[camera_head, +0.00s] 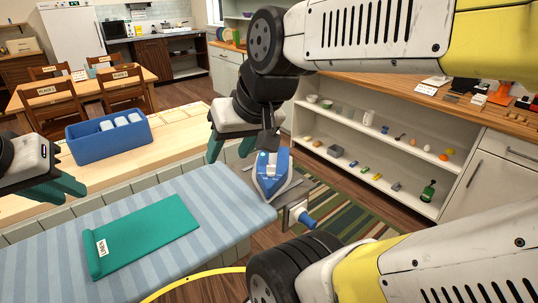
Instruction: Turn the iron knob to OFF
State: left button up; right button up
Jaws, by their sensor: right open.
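The blue and white iron (270,184) rests on the metal stand (289,188) at the right end of the striped ironing board (215,190). Pale markings show on its upper part, but I cannot make out the knob or its setting. My right gripper (231,152) is just left of the iron, its teal fingers spread apart and empty.
A green cloth (147,237) with a label lies on the board. A blue bin (108,144) with white rolls stands on the wooden counter behind. A blue-tipped part (303,215) sticks out below the stand. Shelves (375,160) with small items stand right.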

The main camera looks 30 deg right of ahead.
aim_at(271, 169)
jog(key=z, duration=1.05)
